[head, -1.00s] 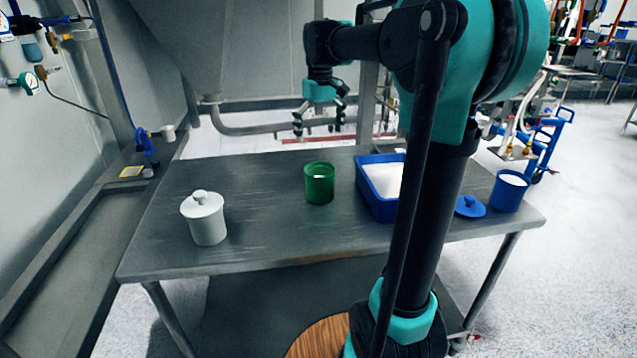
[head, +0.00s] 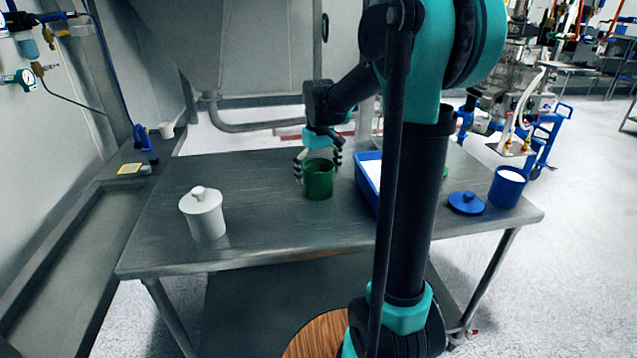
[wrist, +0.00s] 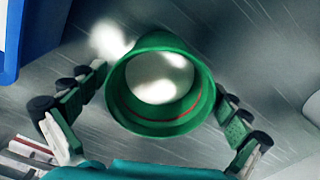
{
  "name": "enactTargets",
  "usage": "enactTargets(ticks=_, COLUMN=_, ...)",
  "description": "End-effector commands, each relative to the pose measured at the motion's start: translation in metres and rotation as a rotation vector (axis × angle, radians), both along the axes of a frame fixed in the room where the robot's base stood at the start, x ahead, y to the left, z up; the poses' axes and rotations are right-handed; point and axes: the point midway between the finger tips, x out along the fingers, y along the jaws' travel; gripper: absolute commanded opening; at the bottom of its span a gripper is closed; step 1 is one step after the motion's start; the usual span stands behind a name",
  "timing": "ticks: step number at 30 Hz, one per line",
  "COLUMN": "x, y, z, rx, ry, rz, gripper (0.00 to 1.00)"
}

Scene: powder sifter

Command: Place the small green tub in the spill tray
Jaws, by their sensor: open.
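The small green tub (head: 319,184) stands upright on the steel table, left of the blue spill tray (head: 367,176). My gripper (head: 318,170) is open, pointing down at the tub, with one finger on each side of its rim. In the wrist view the tub (wrist: 160,127) lies between the two spread fingers, with a gap on both sides. The tray's blue wall (wrist: 40,35) shows at the upper left of the wrist view. In the head view my arm hides much of the tray.
A white lidded jar (head: 205,216) stands on the left of the steel table (head: 265,225). A blue lid (head: 466,204) and a blue tub with white contents (head: 508,187) are at the right end. The table between jar and green tub is clear.

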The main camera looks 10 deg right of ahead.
Motion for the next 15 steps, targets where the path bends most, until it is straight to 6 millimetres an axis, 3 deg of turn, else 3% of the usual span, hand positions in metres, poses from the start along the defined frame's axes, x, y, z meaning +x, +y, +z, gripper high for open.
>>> enactTargets(ticks=5, x=0.000, y=0.000, z=-0.018, rx=0.000, ry=0.000, rz=0.000, gripper=1.00)
enactTargets(ticks=13, x=0.000, y=0.000, z=-0.020, rx=0.000, ry=0.000, rz=0.000, gripper=1.00)
enactTargets(ticks=15, x=0.000, y=0.000, z=-0.020, rx=0.000, ry=0.000, rz=0.000, gripper=0.91)
